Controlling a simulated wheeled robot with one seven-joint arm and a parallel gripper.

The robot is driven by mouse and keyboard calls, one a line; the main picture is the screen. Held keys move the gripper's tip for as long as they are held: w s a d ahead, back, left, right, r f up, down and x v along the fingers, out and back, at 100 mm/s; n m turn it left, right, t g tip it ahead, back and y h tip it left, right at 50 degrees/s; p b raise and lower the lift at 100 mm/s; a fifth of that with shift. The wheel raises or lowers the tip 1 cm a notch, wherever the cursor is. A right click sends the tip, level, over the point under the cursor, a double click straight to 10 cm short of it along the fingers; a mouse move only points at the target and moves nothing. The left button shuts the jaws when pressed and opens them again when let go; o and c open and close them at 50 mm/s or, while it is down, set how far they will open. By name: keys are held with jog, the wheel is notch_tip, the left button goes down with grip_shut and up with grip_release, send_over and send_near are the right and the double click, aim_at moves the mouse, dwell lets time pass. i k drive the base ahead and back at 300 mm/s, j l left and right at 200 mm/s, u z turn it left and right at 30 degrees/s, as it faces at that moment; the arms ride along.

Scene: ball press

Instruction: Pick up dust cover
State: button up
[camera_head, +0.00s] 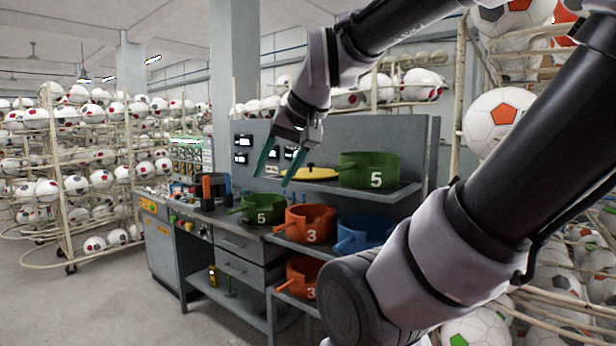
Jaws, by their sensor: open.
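A yellow round lid with a small dark knob on top, which seems to be the dust cover (312,175), lies on the upper grey shelf of the workbench. My gripper (274,177) points down with its two green fingers apart and nothing between them. It hangs just left of the yellow cover in the picture, and one finger overlaps the cover's left edge. I cannot tell whether they touch or how far apart they are in depth.
A green pot marked 5 (370,169) stands right of the cover on the same shelf. Below are another green pot (262,209), an orange pot (311,223) and a blue pot (361,233). Ball racks (68,170) stand around; the floor at left is clear.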

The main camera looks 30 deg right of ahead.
aim_at(310, 175)
jog(key=i+j+z, duration=0.35)
jog(key=i, duration=0.2)
jog(key=i+j+z, duration=0.75)
jog(key=j, duration=0.55)
jog(key=i+l, duration=0.05)
jog(key=i, duration=0.1)
